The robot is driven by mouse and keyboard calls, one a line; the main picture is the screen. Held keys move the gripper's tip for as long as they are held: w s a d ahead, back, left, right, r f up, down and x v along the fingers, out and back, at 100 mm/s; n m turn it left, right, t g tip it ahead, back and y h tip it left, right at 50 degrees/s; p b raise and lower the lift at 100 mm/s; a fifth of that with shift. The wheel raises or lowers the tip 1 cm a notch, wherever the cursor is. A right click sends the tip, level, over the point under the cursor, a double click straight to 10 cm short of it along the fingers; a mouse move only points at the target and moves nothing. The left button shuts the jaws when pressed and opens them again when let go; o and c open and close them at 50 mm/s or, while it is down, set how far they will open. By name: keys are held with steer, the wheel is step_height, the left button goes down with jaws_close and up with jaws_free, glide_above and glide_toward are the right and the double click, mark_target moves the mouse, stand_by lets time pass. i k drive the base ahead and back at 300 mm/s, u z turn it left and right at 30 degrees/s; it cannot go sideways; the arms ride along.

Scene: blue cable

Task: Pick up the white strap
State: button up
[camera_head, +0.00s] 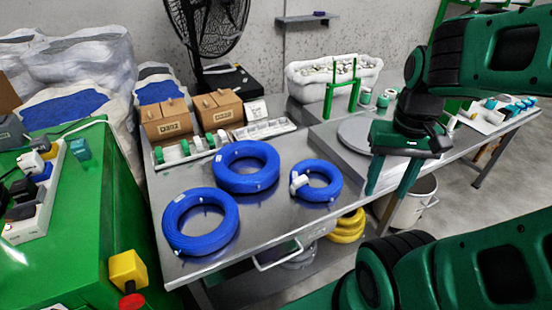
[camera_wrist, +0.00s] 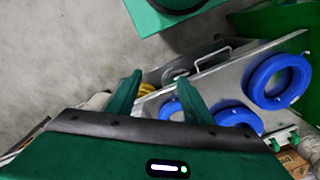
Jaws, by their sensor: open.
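A small white piece (camera_head: 298,182), seemingly the white strap, sits on the left side of the smallest blue cable coil (camera_head: 331,187). This coil lies flat on the metal table. Two larger blue coils, one behind (camera_head: 246,166) and one in front left (camera_head: 201,222), lie beside it. My gripper (camera_head: 388,190) is open, apart from the coils and to the right of the smallest one. In the wrist view my open fingers (camera_wrist: 158,77) hold nothing. Blue coils show there at the right, but I cannot make out the white piece.
The metal table (camera_head: 270,215) has a round grey plate (camera_head: 357,135) at its right. Cardboard boxes (camera_head: 166,121), a white tray (camera_head: 264,130) and a green stand (camera_head: 341,90) are at the back. A black fan (camera_head: 206,25) stands behind. Yellow coils (camera_head: 347,228) lie below.

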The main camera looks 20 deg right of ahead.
mark_target(198, 143)
steer(key=z, duration=0.1)
steer(key=k, duration=0.9)
steer(key=u, duration=0.7)
steer(key=i, duration=1)
